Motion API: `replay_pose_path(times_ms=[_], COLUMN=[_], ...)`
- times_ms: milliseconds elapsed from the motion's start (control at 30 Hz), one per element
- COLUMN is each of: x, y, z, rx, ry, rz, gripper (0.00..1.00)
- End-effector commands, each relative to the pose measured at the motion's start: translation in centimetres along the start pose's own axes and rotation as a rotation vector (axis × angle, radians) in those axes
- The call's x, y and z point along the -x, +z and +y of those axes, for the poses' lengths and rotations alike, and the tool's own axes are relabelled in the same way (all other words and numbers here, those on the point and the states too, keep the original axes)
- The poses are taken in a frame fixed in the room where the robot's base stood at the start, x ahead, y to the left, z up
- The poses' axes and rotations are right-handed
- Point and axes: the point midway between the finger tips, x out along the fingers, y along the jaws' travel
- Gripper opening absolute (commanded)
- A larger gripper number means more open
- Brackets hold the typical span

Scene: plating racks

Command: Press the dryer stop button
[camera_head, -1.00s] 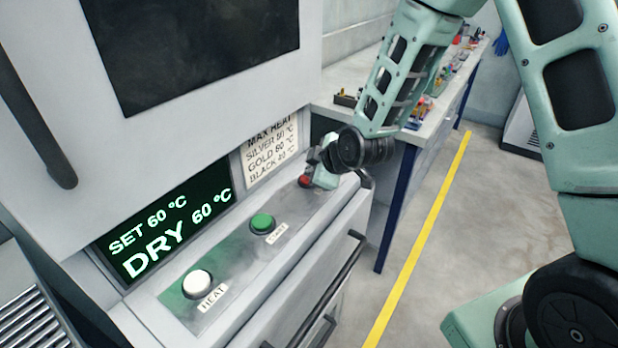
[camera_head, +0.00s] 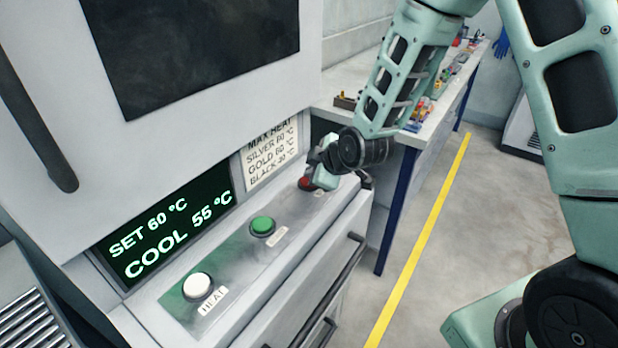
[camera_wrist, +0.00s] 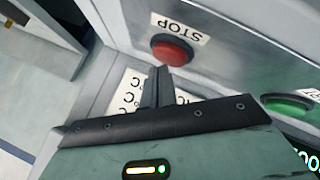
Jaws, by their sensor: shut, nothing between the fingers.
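The red stop button (camera_head: 305,183) is at the far end of the dryer's sloping control panel, partly hidden by my gripper in the head view. In the wrist view the round red button (camera_wrist: 172,50) is beside a label reading STOP (camera_wrist: 180,29). My gripper (camera_wrist: 160,74) is shut and empty, its fingertips right at the button's edge; I cannot tell if they touch it. The dryer display (camera_head: 165,235) reads SET 60 °C and COOL 55 °C.
A green button (camera_head: 262,224) and a white button labelled HEAT (camera_head: 197,285) are nearer on the same panel. A sign with heat limits (camera_head: 270,152) is behind the panel. A workbench (camera_head: 345,82) with small items stands beyond the dryer.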

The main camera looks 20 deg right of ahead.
Motion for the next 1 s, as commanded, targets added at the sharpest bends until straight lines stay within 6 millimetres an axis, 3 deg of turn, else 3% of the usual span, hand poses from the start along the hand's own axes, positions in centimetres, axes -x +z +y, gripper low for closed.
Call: replay_pose_path(times_ms=[533, 1000], x=[0.8, 3.8], y=[-0.6, -2.8], z=[0.6, 2.8], rx=[0.0, 0.001], ry=[0.001, 0.002], rz=[0.001, 0.001], gripper=[0.0, 0.0])
